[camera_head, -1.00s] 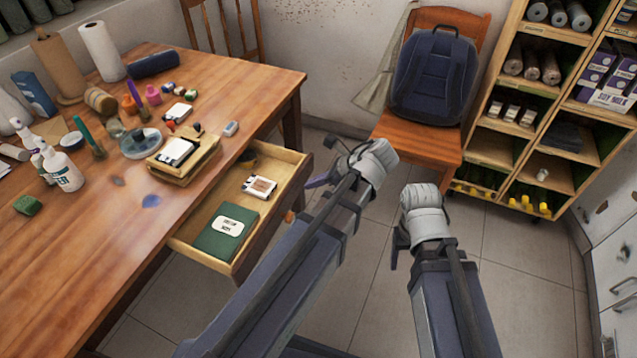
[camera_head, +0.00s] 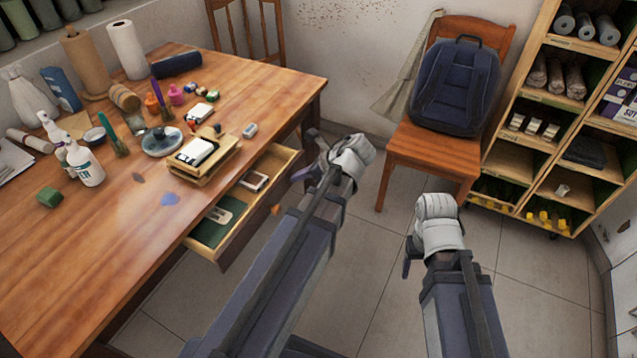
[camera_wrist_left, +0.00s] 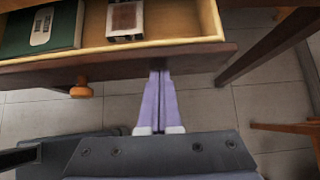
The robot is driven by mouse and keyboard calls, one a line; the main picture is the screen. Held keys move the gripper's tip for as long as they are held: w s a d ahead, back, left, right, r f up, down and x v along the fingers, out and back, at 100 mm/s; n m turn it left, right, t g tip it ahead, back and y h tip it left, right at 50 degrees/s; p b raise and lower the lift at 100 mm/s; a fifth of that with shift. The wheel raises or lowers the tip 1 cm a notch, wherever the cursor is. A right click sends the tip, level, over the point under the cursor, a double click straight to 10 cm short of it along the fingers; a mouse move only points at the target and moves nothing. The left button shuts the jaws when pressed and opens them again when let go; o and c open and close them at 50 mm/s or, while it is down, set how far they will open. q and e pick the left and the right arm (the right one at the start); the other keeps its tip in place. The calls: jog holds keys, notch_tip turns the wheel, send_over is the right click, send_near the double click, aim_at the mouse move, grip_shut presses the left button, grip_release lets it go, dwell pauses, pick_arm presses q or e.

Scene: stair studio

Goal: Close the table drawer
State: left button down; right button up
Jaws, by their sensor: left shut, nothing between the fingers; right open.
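The table drawer (camera_head: 262,207) is partly open, sticking out from the wooden table (camera_head: 130,235). Inside lie a green book (camera_head: 212,232) and a small card-like item (camera_head: 253,180); they also show in the left wrist view, the book (camera_wrist_left: 40,30) and the item (camera_wrist_left: 125,18). My left gripper (camera_wrist_left: 161,76) is shut and empty, its fingertips at the drawer's front panel (camera_wrist_left: 110,66), seemingly touching it, right of the round orange knob (camera_wrist_left: 82,90). In the head view my left wrist hides part of the drawer's front. My right gripper (camera_head: 409,262) is open, over the floor, away from the drawer.
A wooden chair (camera_head: 425,155) with a dark blue backpack (camera_head: 455,88) stands against the wall. A shelf unit (camera_head: 550,130) is at the right. A wooden tray (camera_head: 200,170), bottles and pots crowd the tabletop.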

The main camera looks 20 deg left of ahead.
aim_at(263, 172)
pick_arm(q)
jog(key=a, duration=0.7)
jog(key=w+a, duration=0.1)
jog(key=a, duration=0.3)
jog(key=shift+a, duration=0.2)
pick_arm(e)
jog(key=shift+d, duration=0.1)
pick_arm(q)
jog(key=shift+r, duration=0.1)
jog(key=d, duration=0.3)
jog(key=shift+s+d, duration=0.1)
jog(key=shift+s, duration=0.1)
jog(key=p+v, duration=0.7)
jog(key=v, duration=0.3)
jog(key=shift+d, duration=0.6)
pick_arm(e)
notch_tip(263, 172, up, 7)
jog(key=d, duration=0.1)
jog(key=shift+d, duration=0.25)
jog(key=shift+r, duration=0.1)
